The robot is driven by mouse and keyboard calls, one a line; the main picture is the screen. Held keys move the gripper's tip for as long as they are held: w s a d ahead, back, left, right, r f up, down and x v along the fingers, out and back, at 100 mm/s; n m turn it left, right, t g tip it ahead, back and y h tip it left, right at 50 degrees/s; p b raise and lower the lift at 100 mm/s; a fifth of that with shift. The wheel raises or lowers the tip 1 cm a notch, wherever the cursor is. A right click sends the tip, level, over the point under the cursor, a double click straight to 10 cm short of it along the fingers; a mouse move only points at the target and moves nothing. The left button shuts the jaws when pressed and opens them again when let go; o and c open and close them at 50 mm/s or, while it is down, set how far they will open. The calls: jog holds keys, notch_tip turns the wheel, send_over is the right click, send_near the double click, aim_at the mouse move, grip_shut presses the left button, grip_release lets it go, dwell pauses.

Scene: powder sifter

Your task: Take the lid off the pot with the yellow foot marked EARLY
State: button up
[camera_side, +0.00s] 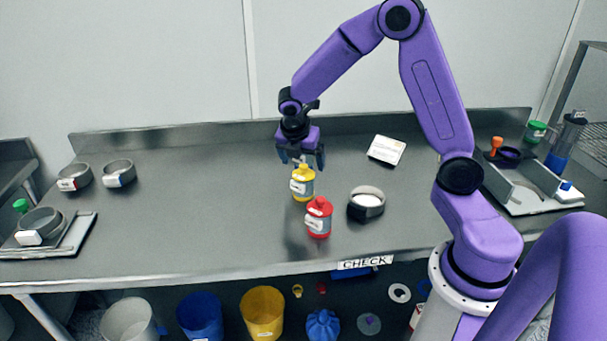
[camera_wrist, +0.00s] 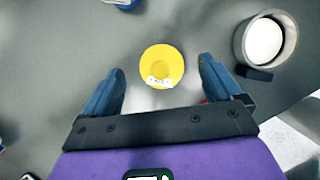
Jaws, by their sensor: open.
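A yellow pot (camera_side: 302,187) with a yellow lid stands upright on the bench near the middle in the side view. It has a white label, too small to read. In the wrist view its round yellow top (camera_wrist: 161,66) lies between and just ahead of my fingers. A red pot (camera_side: 319,220) with a red lid stands close in front of the yellow one. My gripper (camera_side: 301,162) points down just above the yellow lid, open and empty. The wrist view shows my gripper's two blue fingers (camera_wrist: 160,84) spread apart on either side of the yellow top.
A dark ring-shaped dish with a white inside (camera_side: 366,203) stands right of the pots; a white card (camera_side: 386,150) lies behind it. Rings (camera_side: 119,173) and a tray (camera_side: 75,240) are far left. A CHECK label (camera_side: 365,262) marks the front edge. The bench left of the pots is clear.

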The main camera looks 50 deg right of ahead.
aim_at(304, 165)
jog(key=shift+x, duration=1.65)
jog(key=shift+a, duration=0.1)
jog(key=c, duration=1.1)
